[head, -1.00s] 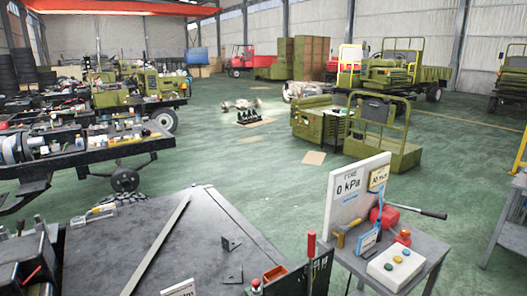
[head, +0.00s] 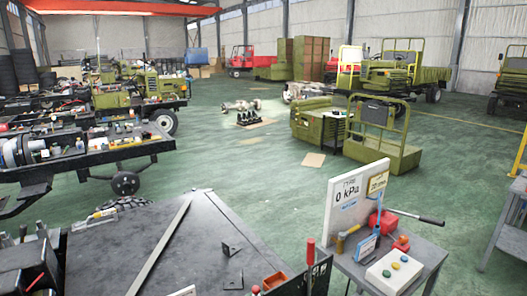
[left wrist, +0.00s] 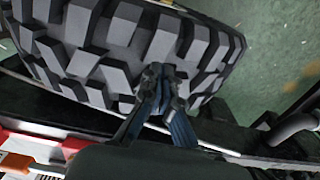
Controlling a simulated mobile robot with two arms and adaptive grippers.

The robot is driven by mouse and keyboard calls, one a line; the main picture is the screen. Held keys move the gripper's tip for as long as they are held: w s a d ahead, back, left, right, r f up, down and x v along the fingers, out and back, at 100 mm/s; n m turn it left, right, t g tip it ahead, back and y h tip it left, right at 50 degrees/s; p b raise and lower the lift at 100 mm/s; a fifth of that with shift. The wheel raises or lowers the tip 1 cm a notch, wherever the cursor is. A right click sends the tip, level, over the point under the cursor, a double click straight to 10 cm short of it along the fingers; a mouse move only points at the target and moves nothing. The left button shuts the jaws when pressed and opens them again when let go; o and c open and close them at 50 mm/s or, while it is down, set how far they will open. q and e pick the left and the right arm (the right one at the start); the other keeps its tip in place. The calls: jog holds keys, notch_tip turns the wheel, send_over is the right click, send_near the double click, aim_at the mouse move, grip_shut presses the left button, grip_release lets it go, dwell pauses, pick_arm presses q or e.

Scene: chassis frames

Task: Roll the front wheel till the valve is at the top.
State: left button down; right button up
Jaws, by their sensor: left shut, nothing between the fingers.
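A large black tyre with chunky tread blocks (left wrist: 110,40) fills the upper part of the left wrist view. I cannot tell from that close view how the whole wheel stands. My left gripper (left wrist: 160,78) is shut and empty, its fingertips at the lower edge of the tread; I cannot tell whether they touch it. No valve shows in either view. Neither gripper shows in the head view.
A dark flat surface (head: 150,245) fills the lower left. To its right a grey cart (head: 415,262) carries a white sign (head: 350,195) reading 0 kPa. A chassis with loose parts (head: 90,160) stands at left. Green floor (head: 240,170) is open beyond.

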pick_arm(q)
jog(key=shift+r+p, duration=0.45)
jog(key=shift+r, duration=1.65)
